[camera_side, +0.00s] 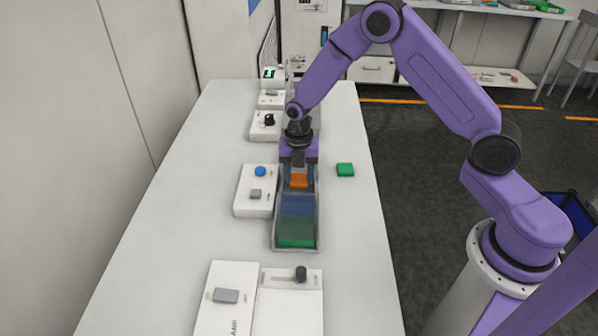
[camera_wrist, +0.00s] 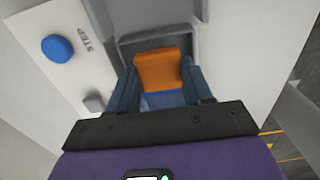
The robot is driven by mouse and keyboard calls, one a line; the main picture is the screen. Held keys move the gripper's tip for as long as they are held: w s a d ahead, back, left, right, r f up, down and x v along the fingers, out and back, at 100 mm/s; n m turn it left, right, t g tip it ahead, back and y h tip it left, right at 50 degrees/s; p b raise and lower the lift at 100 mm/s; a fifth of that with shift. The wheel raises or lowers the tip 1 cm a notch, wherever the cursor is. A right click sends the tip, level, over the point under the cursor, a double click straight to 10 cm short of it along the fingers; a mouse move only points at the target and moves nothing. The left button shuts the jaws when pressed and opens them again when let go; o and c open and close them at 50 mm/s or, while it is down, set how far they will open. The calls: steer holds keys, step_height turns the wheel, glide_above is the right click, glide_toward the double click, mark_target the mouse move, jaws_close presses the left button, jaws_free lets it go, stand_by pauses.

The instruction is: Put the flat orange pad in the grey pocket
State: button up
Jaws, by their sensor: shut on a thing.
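The flat orange pad (camera_side: 299,181) is between the fingers of my gripper (camera_side: 298,172), which is shut on it. It hangs over the far part of a long grey tray (camera_side: 318,225) with a green pocket (camera_side: 297,232) nearest the camera and a blue pocket (camera_side: 297,206) behind it. In the wrist view, the orange pad (camera_wrist: 161,68) shows between the two fingers of my gripper (camera_wrist: 160,82). Grey walls (camera_wrist: 126,46) surround its far side, and blue (camera_wrist: 163,100) shows below it. I cannot tell whether the pad touches the grey pocket's floor.
A white panel with a blue button (camera_side: 260,171) stands close on the left. More control panels (camera_side: 226,297) stand in front and at the back. The table's right side is mostly clear.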

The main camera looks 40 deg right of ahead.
steer(key=o, duration=1.1)
step_height(320, 180, up, 17)
steer(key=shift+r, duration=0.2)
steer(key=s+m, duration=0.4)
steer(key=s, duration=0.7)
steer(key=s+r+m, duration=0.1)
steer(key=s+m, duration=0.4)
steer(key=s, duration=0.6)
steer(key=s+m, duration=0.5)
steer(key=s, duration=0.6)
steer(key=shift+s+d+r, duration=0.25)
steer(key=shift+d+r, duration=0.1)
steer(key=shift+r, duration=0.05)
